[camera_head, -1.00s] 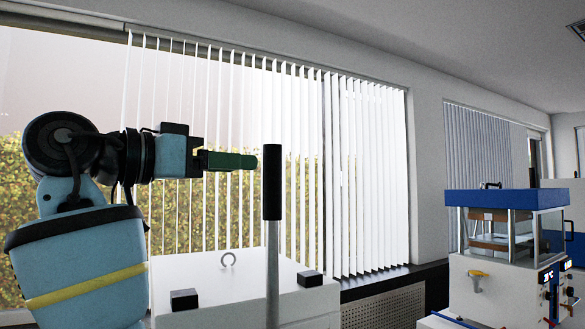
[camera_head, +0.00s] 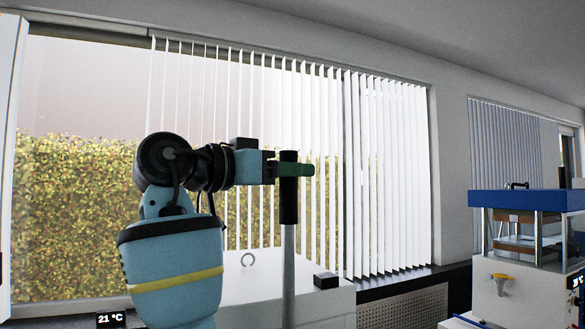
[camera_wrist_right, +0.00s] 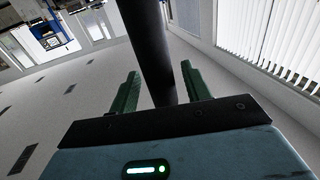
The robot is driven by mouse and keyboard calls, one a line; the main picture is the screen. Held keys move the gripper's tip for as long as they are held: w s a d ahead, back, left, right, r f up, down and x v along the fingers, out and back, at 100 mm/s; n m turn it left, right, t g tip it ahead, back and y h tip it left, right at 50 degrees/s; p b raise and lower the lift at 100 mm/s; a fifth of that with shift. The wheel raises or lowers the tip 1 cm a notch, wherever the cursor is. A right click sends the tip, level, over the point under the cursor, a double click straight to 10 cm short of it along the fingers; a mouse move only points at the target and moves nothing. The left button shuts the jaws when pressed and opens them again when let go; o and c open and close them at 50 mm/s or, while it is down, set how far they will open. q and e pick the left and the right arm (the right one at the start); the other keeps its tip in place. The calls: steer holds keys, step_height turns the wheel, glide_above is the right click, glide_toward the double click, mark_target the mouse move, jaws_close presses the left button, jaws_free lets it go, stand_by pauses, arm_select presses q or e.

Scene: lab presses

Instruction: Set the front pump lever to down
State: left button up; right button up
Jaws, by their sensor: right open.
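The pump lever is an upright light rod with a black grip (camera_head: 289,205), standing in front of the white cabinet in the head view. My right gripper (camera_head: 297,170) is level with the upper part of the grip, and a green finger crosses in front of it. In the right wrist view the dark lever (camera_wrist_right: 146,40) passes between the two green fingers of my right gripper (camera_wrist_right: 160,75). The fingers are apart, with a visible gap on the left side of the lever. The lever's lower end is out of view. My left gripper is not in view.
A white cabinet (camera_head: 255,285) with a grey hook and a black block (camera_head: 326,280) stands behind the lever. Window blinds (camera_head: 385,170) hang behind.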

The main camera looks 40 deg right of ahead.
steer(key=shift+d, duration=0.2)
jaws_close()
stand_by(0.4)
